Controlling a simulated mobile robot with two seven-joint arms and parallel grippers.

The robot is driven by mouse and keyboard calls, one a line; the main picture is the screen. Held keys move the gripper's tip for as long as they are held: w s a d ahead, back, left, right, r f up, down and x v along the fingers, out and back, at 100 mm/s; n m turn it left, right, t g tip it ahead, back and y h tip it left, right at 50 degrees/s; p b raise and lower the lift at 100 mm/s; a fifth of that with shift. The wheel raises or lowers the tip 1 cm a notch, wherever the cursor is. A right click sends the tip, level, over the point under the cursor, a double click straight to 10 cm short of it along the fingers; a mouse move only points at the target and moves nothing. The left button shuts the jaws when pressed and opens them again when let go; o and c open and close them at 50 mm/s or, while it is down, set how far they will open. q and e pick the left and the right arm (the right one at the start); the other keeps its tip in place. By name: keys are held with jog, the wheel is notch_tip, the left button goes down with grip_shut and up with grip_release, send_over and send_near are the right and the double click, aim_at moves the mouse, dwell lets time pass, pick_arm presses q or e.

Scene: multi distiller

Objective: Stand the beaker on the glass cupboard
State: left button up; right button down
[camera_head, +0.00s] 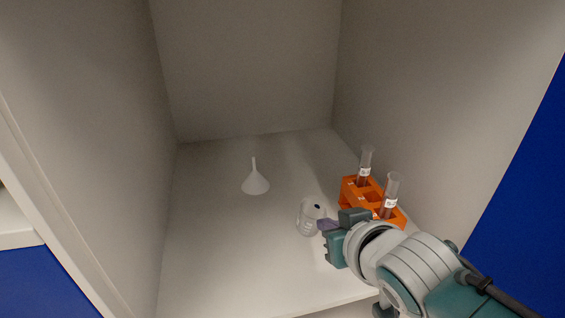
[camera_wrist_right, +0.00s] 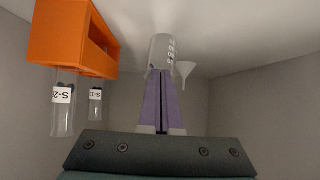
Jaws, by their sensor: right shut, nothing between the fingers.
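The clear beaker (camera_head: 308,222) with white markings stands upright on the floor of the light cupboard compartment (camera_head: 215,260). My right gripper (camera_head: 324,224) is just to its right, with its purple fingers shut and nothing held between them. In the right wrist view the beaker (camera_wrist_right: 161,48) is straight beyond the closed fingertips (camera_wrist_right: 160,76), which overlap its lower edge in the picture. I cannot tell whether they touch it. My left gripper is not in view.
An orange rack (camera_head: 349,192) with two labelled test tubes stands close by on the right; the rack also shows in the wrist view (camera_wrist_right: 60,35). A white funnel (camera_head: 256,184) stands farther back. The floor to the left is clear; walls enclose the compartment.

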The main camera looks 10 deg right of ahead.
jog(key=shift+w+r, duration=0.1)
jog(key=shift+r, duration=0.2)
jog(key=s+r+p, duration=0.1)
jog(key=s+p, duration=0.7)
jog(key=s, duration=0.4)
jog(key=b, duration=1)
send_near(311, 217)
jog(key=w+f, duration=0.1)
jog(key=w, duration=0.1)
jog(key=w+f, duration=0.1)
jog(key=w, duration=0.2)
jog(key=w+d+f, duration=0.1)
jog(key=w, duration=0.1)
jog(key=shift+w+d, duration=0.1)
jog(key=shift+w, duration=0.1)
jog(key=shift+s+f, duration=0.25)
jog(key=shift+f, duration=0.05)
jog(key=shift+w, duration=0.1)
